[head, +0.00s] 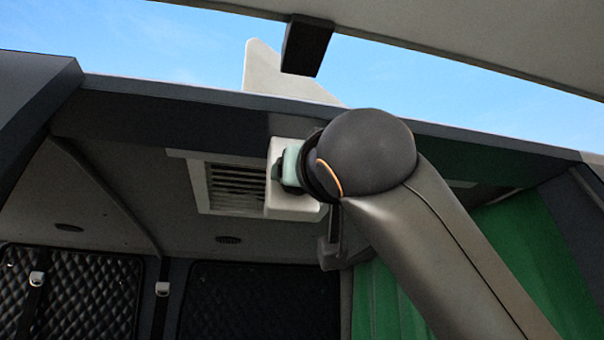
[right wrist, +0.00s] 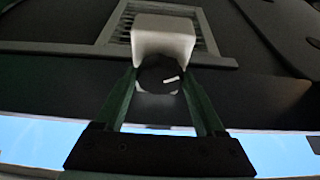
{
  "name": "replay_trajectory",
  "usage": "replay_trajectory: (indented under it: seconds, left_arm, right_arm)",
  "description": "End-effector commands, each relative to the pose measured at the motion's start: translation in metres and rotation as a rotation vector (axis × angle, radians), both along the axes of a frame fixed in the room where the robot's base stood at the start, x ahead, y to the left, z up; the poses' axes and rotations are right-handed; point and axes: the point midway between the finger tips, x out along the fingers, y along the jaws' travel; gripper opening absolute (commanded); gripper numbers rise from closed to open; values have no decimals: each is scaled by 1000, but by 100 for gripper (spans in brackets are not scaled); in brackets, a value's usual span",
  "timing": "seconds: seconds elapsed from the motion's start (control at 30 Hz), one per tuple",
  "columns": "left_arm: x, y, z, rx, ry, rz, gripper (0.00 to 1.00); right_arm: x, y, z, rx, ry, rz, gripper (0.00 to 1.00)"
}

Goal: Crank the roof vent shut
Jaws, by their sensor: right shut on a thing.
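The roof vent (head: 237,188) is a pale framed grille in the van ceiling. A white vent lid (head: 280,75) stands tilted up above the roof edge. A white crank housing (head: 298,207) sits at the grille's right side. In the right wrist view the housing (right wrist: 165,38) carries a round dark knob (right wrist: 158,75) with a white mark. My right gripper (right wrist: 160,88) has its two green fingers on either side of this knob and is shut on it. In the head view my right arm hides the knob and most of the gripper. My left gripper is not in view.
The raised tailgate (head: 450,38) spans the top, with a dark block (head: 306,45) hanging from it. The roof's rear edge (head: 190,92) runs close above the vent. A green curtain (head: 535,255) hangs at the right. Dark quilted panels (head: 75,290) line the lower left.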

Motion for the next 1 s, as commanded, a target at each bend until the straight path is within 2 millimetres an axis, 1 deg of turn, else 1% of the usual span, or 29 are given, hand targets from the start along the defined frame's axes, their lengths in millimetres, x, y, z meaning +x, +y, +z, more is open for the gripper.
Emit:
replay_trajectory:
  seconds: [0.03, 0.3, 0.47, 0.63, 1.0]
  left_arm:
    - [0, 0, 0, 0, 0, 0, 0]
    - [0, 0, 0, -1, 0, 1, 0]
    - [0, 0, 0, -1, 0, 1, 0]
    - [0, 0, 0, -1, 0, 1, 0]
    - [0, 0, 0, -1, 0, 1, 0]
  right_arm:
    - [0, 0, 0, 0, 0, 0, 45]
    - [0, 0, 0, 0, 0, 0, 16]
    - [0, 0, 0, -10, -2, 0, 16]
    - [0, -1, 0, -61, -12, 1, 16]
    - [1, -5, 1, -313, -63, 1, 16]
